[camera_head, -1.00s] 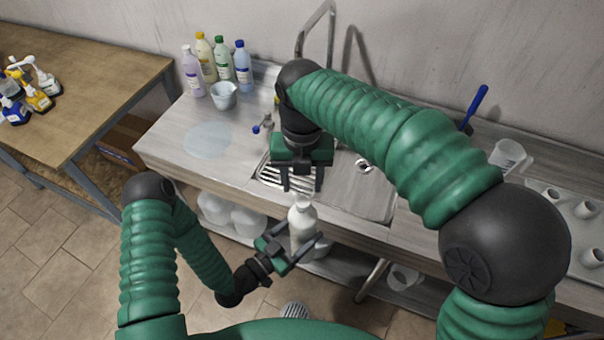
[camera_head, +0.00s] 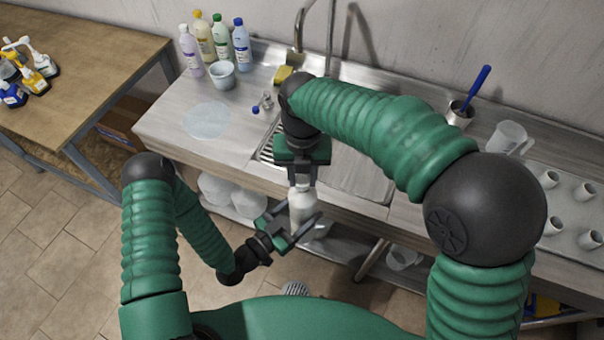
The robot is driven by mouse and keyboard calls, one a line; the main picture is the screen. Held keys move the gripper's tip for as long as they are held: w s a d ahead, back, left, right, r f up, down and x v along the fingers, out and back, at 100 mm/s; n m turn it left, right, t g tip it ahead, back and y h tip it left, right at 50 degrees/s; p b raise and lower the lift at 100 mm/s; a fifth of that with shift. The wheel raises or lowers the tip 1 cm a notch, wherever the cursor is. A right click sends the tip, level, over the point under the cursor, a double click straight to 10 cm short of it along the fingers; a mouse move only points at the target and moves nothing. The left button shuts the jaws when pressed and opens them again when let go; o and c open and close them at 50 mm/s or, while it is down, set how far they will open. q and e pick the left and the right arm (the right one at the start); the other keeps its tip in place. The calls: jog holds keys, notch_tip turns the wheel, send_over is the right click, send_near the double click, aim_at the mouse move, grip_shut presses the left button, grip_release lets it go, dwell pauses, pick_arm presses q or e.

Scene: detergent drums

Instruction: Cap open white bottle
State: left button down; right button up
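The white bottle (camera_head: 303,213) is upright in front of the counter's front edge. My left gripper (camera_head: 297,224) has a finger on each side of its body and holds it in the air. My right gripper (camera_head: 302,178) points down from above, its fingers at the bottle's top. The bottle's mouth and any cap are hidden between those fingers, so I cannot tell whether they grip anything.
The steel sink (camera_head: 358,180) and tap (camera_head: 298,35) lie behind my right arm. Several detergent bottles and a white pot (camera_head: 222,75) stand at the back left. A small blue-capped item (camera_head: 262,104) lies nearby. White cups and a clear jug (camera_head: 508,138) are at the right.

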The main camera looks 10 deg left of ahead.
grip_shut()
jog(key=m, duration=0.6)
jog(key=shift+a+m, duration=0.1)
jog(key=shift+m, duration=0.2)
jog(key=m, duration=0.6)
jog(key=shift+s+m, duration=0.1)
jog(key=shift+m, duration=0.2)
jog(key=m, duration=0.6)
jog(key=shift+a, duration=0.1)
jog(key=m, duration=0.6)
jog(key=shift+m, duration=0.3)
